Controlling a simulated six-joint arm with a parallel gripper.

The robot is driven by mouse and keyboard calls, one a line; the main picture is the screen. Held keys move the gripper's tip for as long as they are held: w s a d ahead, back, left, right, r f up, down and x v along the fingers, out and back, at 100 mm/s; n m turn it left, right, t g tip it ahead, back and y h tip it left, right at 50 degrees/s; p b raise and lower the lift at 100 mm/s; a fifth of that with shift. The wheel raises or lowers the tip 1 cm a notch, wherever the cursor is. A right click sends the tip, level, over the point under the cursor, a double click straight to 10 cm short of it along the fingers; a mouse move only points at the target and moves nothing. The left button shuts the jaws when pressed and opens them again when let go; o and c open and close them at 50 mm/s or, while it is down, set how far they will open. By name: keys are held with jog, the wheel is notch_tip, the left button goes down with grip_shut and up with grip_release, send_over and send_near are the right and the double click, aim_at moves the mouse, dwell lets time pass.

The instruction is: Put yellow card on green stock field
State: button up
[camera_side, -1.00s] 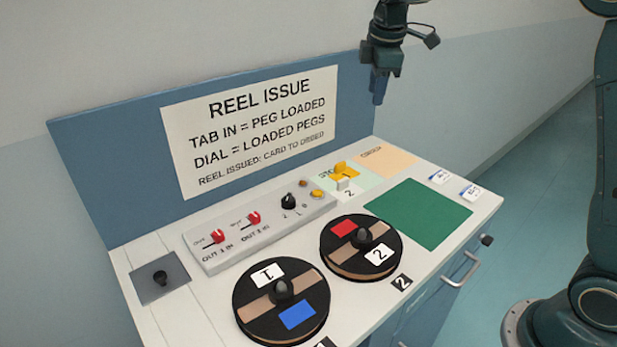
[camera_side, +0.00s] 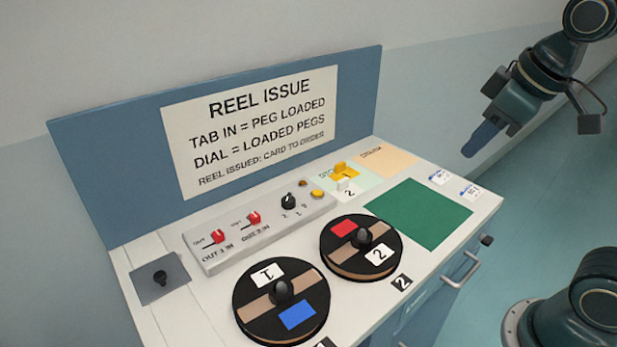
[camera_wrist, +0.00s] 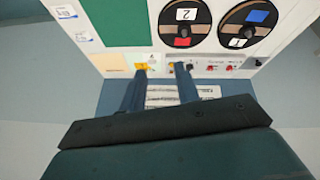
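The yellow card (camera_side: 345,170) with a raised grip stands on the pale green stock field (camera_side: 361,183) at the back of the worktop. A white card marked 2 (camera_side: 346,186) is just in front of it. In the wrist view the yellow card (camera_wrist: 141,66) shows at the tip of the left finger, which partly overlaps it in the picture. My gripper (camera_side: 482,140) is well to the right of the field, tilted and above the worktop's level. In the wrist view my gripper (camera_wrist: 160,70) has its fingers apart with nothing held between them.
An orange field (camera_side: 387,160) adjoins the stock field. A large dark green mat (camera_side: 418,213) lies empty. Two black reels (camera_side: 361,247) (camera_side: 281,302) with knobs stand in front. A switch panel (camera_side: 265,233) and upright sign board (camera_side: 120,180) are behind and left.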

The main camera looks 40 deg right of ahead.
jog(key=s+a+f+m, duration=0.1)
jog(key=s+f+m, duration=0.1)
jog(key=s, duration=0.3)
jog(key=shift+s+a+f+t+y, duration=0.3)
jog(key=shift+s+f, duration=0.1)
jog(key=shift+f, duration=0.45)
dwell(0.5)
